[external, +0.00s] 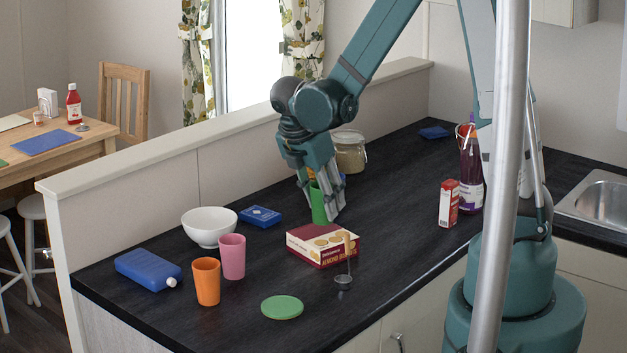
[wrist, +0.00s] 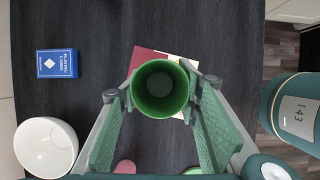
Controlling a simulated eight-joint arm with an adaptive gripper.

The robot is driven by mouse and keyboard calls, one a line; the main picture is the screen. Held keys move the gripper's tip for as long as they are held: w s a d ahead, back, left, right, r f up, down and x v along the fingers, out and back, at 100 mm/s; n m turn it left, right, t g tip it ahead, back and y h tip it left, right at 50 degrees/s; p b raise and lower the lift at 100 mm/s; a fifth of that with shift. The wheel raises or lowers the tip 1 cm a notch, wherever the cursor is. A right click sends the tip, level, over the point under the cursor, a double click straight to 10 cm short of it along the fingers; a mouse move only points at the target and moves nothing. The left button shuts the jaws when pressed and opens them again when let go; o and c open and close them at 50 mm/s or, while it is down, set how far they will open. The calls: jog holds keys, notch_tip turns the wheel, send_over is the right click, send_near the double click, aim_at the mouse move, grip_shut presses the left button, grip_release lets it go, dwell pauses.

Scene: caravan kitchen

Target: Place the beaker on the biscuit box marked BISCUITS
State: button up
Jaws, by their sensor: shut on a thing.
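My gripper (external: 326,203) is shut on a green beaker (external: 318,204), with a finger on either side of it. The beaker is upright, and the wrist view looks down into its empty inside (wrist: 160,90). The red and cream biscuit box (external: 312,253) lies flat on the dark counter, nearer the external camera than the beaker. In the wrist view the box (wrist: 146,56) is partly hidden behind the beaker. I cannot tell whether the beaker's base touches the counter. A pink beaker (external: 232,257) and an orange beaker (external: 206,282) stand upright at the left.
A small utensil (external: 347,258) with an upright handle stands at the box's front edge. A white bowl (external: 209,228), blue card pack (external: 260,216), blue flask (external: 147,269) and green disc (external: 282,307) lie leftward. A jar (external: 350,155) stands behind; a red-white carton (external: 449,203) stands right.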

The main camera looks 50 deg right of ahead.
aim_at(323, 213)
jog(key=shift+f, duration=1.55)
jog(key=shift+f, duration=0.1)
jog(key=o, duration=0.9)
jog(key=shift+r, duration=0.2)
jog(key=shift+v, duration=5.95)
jog(key=shift+r, duration=0.1)
